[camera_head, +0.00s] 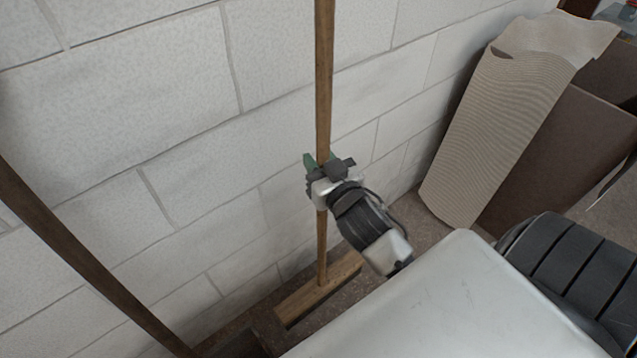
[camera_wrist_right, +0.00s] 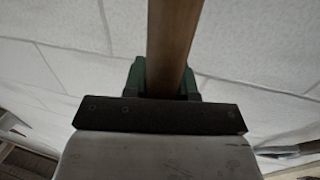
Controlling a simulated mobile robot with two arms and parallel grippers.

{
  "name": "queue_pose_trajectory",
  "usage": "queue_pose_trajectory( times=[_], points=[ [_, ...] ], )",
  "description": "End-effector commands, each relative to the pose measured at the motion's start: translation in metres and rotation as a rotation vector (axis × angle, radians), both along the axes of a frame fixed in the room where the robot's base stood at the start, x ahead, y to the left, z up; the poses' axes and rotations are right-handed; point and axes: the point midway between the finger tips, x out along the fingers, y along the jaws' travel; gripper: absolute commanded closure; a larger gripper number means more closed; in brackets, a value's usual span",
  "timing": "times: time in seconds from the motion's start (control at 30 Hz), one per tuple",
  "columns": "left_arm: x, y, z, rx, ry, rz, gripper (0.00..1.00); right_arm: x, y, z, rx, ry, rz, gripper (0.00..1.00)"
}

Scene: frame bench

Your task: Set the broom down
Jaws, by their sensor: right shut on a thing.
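The broom (camera_head: 323,85) stands nearly upright in front of the white block wall, its wooden handle running out of the top of the head view. Its wooden head (camera_head: 318,288) is low, at or close to the floor; I cannot tell whether it touches. My right gripper (camera_head: 324,166) is shut on the handle above the broom head. In the right wrist view the handle (camera_wrist_right: 171,45) passes between the green fingers (camera_wrist_right: 165,80). My left gripper is not in view.
A white block wall (camera_head: 170,75) stands right behind the broom. A second wooden pole (camera_head: 75,250) leans at the left. A rolled ribbed sheet (camera_head: 500,125) and a brown box (camera_head: 545,165) stand at the right. Little bare floor (camera_head: 428,236) shows.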

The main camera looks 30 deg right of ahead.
Motion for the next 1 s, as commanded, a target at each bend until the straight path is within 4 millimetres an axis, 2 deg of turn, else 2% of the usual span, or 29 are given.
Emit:
queue_pose_trajectory(
  times=[0.2,0.33,0.5,0.6,1.0],
  points=[
    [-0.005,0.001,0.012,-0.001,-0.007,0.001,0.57,0.000,0.000,-0.008,0.001,-0.007,0.001,1.00],
    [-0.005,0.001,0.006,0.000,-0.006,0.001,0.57,0.000,0.000,-0.019,0.000,-0.005,0.000,1.00],
    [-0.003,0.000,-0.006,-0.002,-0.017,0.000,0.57,0.000,0.000,-0.047,0.002,-0.004,0.001,1.00],
    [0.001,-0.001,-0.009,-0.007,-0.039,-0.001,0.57,0.000,0.000,-0.057,0.001,-0.006,0.001,1.00],
    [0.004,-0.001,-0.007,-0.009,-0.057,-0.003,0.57,0.000,0.000,-0.058,0.001,-0.007,0.002,1.00]
  ],
)
